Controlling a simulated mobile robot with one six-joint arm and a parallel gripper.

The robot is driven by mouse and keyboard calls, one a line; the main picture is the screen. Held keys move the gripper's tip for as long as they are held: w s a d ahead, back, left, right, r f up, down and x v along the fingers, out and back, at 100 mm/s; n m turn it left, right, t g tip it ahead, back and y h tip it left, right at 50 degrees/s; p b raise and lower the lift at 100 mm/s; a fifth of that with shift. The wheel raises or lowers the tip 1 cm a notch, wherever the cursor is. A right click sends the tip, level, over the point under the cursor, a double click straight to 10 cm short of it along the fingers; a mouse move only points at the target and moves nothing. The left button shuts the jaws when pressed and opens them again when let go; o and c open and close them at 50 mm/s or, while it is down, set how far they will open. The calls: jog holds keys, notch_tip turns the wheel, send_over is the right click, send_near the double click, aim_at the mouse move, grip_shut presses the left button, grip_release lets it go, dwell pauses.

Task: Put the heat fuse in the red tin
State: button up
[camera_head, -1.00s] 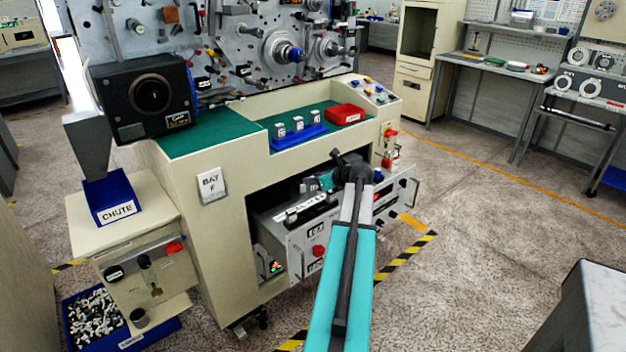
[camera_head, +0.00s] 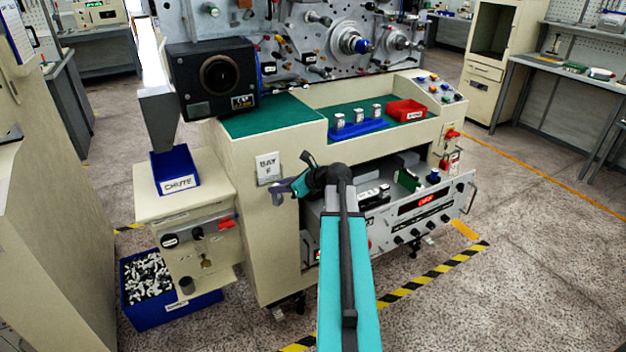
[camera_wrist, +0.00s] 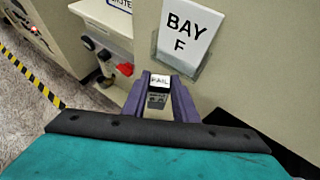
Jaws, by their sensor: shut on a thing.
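My gripper (camera_head: 280,193) is in front of the cream cabinet's left front panel, just below the BAY F sign (camera_head: 268,167). In the wrist view my gripper (camera_wrist: 158,92) is shut on a small dark grey block (camera_wrist: 158,98) with a white lettered top.
The blue rack (camera_head: 358,131) holds small silver-topped pieces. An open drawer (camera_head: 425,218) with electronics juts out below the bench, behind my arm. A blue CHUTE box (camera_head: 175,172) stands at left, and a blue bin (camera_head: 146,303) of loose parts is below it.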

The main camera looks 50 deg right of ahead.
jog(key=w+a+n+g+y, duration=0.1)
jog(key=a+n+g+y, duration=0.4)
jog(key=a, duration=3.7)
jog(key=n+y, duration=0.2)
jog(key=n, duration=0.1)
jog(key=shift+w+a+r+n+y, duration=0.2)
jog(key=shift+a+r+n+y, duration=0.1)
jog(key=shift+r+n, duration=0.1)
